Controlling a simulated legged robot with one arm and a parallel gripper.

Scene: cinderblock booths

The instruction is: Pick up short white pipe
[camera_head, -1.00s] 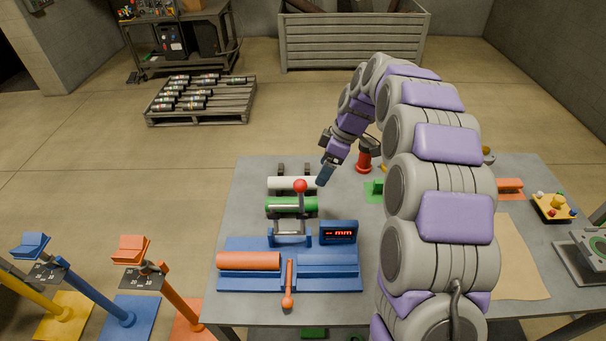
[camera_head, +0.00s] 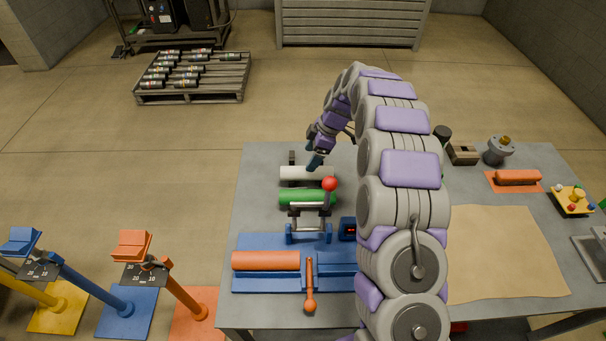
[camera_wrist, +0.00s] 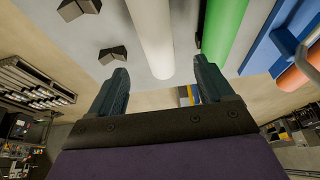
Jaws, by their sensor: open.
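The short white pipe (camera_head: 302,173) lies across its dark supports at the back left of the table, behind a green pipe (camera_head: 300,197). My gripper (camera_head: 314,168) is at the right end of the white pipe in the head view. In the wrist view the white pipe (camera_wrist: 152,38) points toward the space between my two open fingers (camera_wrist: 162,82), and its near end is close to the fingertip line. The green pipe (camera_wrist: 221,28) lies beside it, past the right finger. I cannot tell whether a finger touches the white pipe.
A brown mat (camera_head: 505,250) lies at the right. My arm hides the table's middle. Small dark blocks (camera_wrist: 112,54) lie near the left finger.

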